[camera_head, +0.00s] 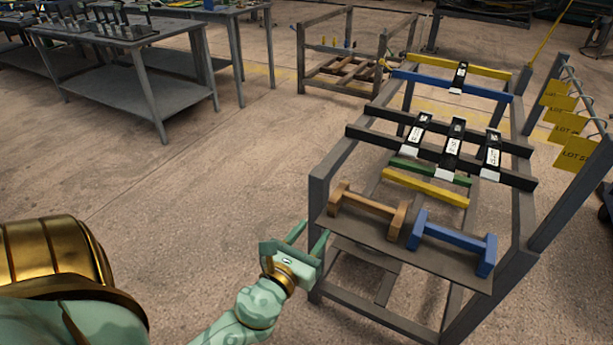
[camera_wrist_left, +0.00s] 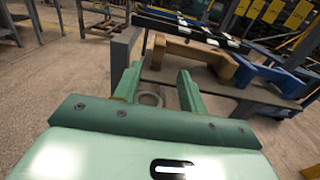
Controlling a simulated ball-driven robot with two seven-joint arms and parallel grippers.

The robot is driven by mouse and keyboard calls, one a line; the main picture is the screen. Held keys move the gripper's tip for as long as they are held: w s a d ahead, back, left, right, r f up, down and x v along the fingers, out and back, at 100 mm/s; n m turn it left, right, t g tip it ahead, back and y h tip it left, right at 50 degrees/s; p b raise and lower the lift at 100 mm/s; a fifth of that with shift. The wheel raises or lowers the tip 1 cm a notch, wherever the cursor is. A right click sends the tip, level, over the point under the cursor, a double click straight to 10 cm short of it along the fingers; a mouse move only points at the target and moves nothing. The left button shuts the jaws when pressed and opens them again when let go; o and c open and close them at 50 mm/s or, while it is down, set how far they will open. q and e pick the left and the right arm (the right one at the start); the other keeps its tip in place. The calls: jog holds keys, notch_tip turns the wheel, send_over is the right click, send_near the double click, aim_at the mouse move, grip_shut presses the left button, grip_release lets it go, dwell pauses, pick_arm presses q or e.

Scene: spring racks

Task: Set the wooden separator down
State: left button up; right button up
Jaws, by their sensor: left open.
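The wooden separator (camera_head: 367,205) is a tan bar with a block at each end. It rests on the near shelf of the grey rack (camera_head: 319,200), left of a blue separator (camera_head: 452,238). It also shows in the left wrist view (camera_wrist_left: 190,50), beyond the fingers. My left gripper (camera_head: 308,240) is open and empty, beside the rack's front left post and apart from the wooden separator. Its two fingers (camera_wrist_left: 160,85) show spread in the left wrist view, with nothing between them. My right gripper is in neither view.
Black bars with white labels (camera_head: 452,146) and yellow and green bars lie across the rack behind the separators. Yellow lot tags (camera_head: 573,154) hang at the right. A grey table (camera_head: 150,95) stands at the back left. The floor left of the rack is clear.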

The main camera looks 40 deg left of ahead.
pick_arm(q)
jog(key=s+d+f+n+g+h, duration=0.15)
jog(key=s+f+n+g, duration=0.45)
jog(key=f, duration=0.6)
jog(key=s+d+f+n+g, duration=0.15)
jog(key=s+f+n, duration=0.25)
jog(key=s+f, duration=0.6)
jog(key=s+d+f+n+g+h, duration=0.15)
jog(key=s+f+n+g, duration=0.35)
jog(key=f, duration=0.9)
jog(key=s+f+n+g, duration=0.2)
jog(key=s+n, duration=0.3)
jog(key=s, duration=0.4)
jog(key=s+d+f+n+g, duration=0.1)
jog(key=s+f+n, duration=0.3)
jog(key=s, duration=0.6)
jog(key=s+f+n+g+h, duration=0.1)
jog(key=s+f+n+g, duration=0.2)
jog(key=s, duration=0.7)
jog(key=n, duration=0.2)
jog(key=shift+s+d+n, duration=0.25)
jog(key=shift+d+n, duration=0.05)
jog(key=shift+n, duration=0.1)
jog(key=shift+w, duration=0.1)
